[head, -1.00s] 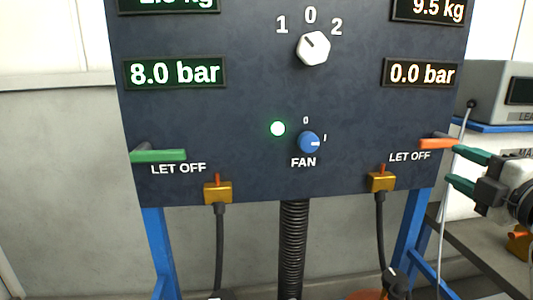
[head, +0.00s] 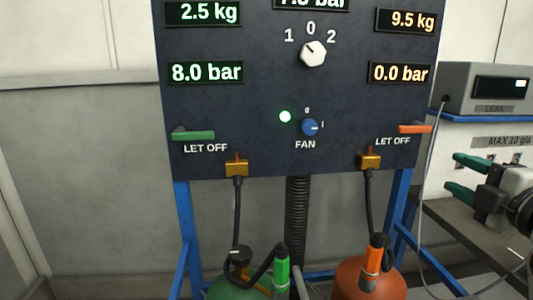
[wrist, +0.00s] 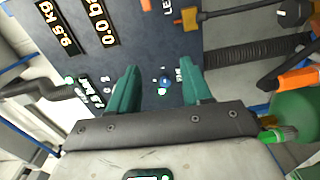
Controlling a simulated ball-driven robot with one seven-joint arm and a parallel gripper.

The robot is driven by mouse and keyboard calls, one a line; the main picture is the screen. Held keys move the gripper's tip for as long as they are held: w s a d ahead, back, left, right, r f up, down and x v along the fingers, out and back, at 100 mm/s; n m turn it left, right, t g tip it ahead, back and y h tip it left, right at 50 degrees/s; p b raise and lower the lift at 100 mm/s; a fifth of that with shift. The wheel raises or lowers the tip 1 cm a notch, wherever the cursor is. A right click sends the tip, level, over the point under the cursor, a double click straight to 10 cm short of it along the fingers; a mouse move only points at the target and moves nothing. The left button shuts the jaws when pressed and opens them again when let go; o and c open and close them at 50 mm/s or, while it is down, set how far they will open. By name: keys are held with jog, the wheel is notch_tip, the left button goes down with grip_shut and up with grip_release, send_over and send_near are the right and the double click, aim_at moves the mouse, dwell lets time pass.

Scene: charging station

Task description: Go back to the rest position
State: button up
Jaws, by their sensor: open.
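My gripper (head: 453,172) is at the right of the head view, with its two green fingers apart and nothing between them. It is to the right of and below the orange LET OFF lever (head: 415,129) in the picture, clear of it. In the wrist view my gripper (wrist: 161,76) also shows its fingers spread and empty, in front of the dark panel. The blue FAN knob (wrist: 165,82) shows between the fingers there, farther off.
The dark panel (head: 260,110) stands on blue legs (head: 398,215), with a green lever (head: 193,135) at left. Below are a green cylinder (head: 237,291) and an orange cylinder (head: 388,288). A LEAK box (head: 470,92) sits on a blue shelf at right. Bare wall lies at left.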

jog(key=s+a+f+m+g+p, duration=0.2)
jog(key=s+a+f+m+g, duration=0.1)
jog(key=f, duration=0.5)
jog(key=s+a+f+m+g+p, duration=0.2)
jog(key=s+a+f+m+g, duration=0.1)
jog(key=f, duration=0.6)
jog(key=s+a+f+m+g+p, duration=0.2)
jog(key=s+a+f+m+p, duration=0.1)
jog(key=f, duration=0.5)
jog(key=shift+s+a+f+m+g, duration=0.1)
jog(key=shift+s+f+m+g, duration=0.1)
jog(key=shift+s+m, duration=0.25)
jog(key=shift+s+a+f+m+g, duration=0.1)
jog(key=shift+s+m+g, duration=0.15)
jog(key=shift+m, duration=0.4)
jog(key=s+f+m+g+p, duration=0.2)
jog(key=s+f+m+g, duration=0.1)
jog(key=s, duration=0.8)
jog(key=s+a+f+m+g+p, duration=0.1)
jog(key=s+f+m+g+p, duration=0.1)
jog(key=s+f+m+g, duration=0.2)
jog(key=s+f, duration=0.3)
jog(key=s, duration=0.4)
jog(key=shift+s+a+f+g+h, duration=0.2)
jog(key=shift+s+g+h, duration=0.15)
jog(key=shift+s+h, duration=0.05)
jog(key=shift+o, duration=0.4)
